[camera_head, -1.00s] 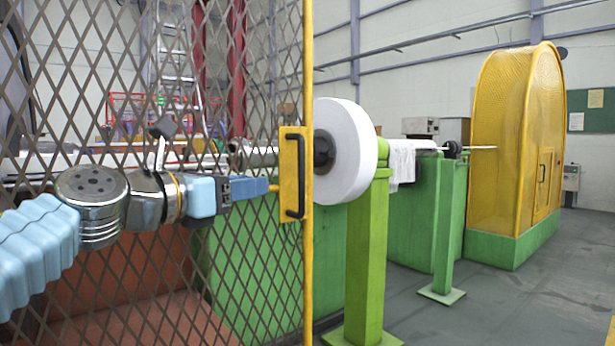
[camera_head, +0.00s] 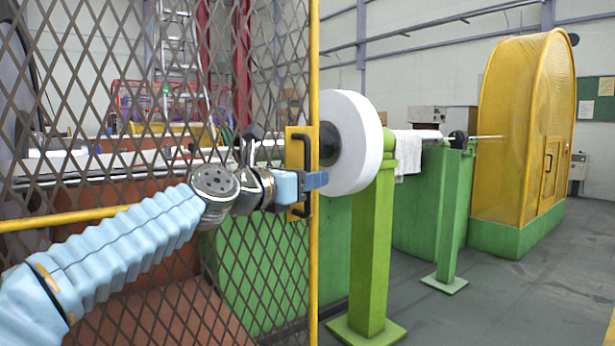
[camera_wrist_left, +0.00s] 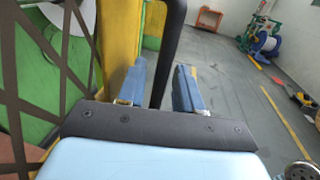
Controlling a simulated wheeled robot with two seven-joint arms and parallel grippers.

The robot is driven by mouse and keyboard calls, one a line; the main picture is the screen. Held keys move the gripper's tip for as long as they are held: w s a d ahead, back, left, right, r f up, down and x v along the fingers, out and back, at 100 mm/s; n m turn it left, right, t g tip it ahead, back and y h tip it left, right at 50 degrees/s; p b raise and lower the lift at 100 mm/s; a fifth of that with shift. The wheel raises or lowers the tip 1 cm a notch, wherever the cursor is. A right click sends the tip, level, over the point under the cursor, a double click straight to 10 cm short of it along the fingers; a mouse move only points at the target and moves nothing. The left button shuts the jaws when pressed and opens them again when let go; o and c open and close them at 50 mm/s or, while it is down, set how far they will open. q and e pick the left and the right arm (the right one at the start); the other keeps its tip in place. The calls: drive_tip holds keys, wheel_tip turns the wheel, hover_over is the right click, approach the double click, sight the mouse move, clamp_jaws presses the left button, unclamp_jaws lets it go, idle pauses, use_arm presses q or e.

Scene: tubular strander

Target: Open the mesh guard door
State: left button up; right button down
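The mesh guard door (camera_head: 110,150) fills the left half of the head view, with brown diamond mesh and a yellow edge post (camera_head: 314,255). A yellow plate beside the post carries a black upright bar handle (camera_head: 309,138). The handle also shows in the left wrist view (camera_wrist_left: 168,45). My left gripper (camera_head: 316,180) is at the handle, in front of the mesh. In the left wrist view its two blue fingers (camera_wrist_left: 160,88) stand apart on either side of the handle bar, with gaps visible. My right gripper is not in view.
Right of the door post are a white reel (camera_head: 355,140), a green stand (camera_head: 370,250) and a yellow domed guard (camera_head: 505,130) on a green base. Grey floor (camera_head: 520,300) is clear at the lower right. Machinery shows behind the mesh.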

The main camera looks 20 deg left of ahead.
use_arm(q)
drive_tip(key=shift+c, duration=0.2)
clamp_jaws()
drive_tip(key=shift+s+d, duration=0.1)
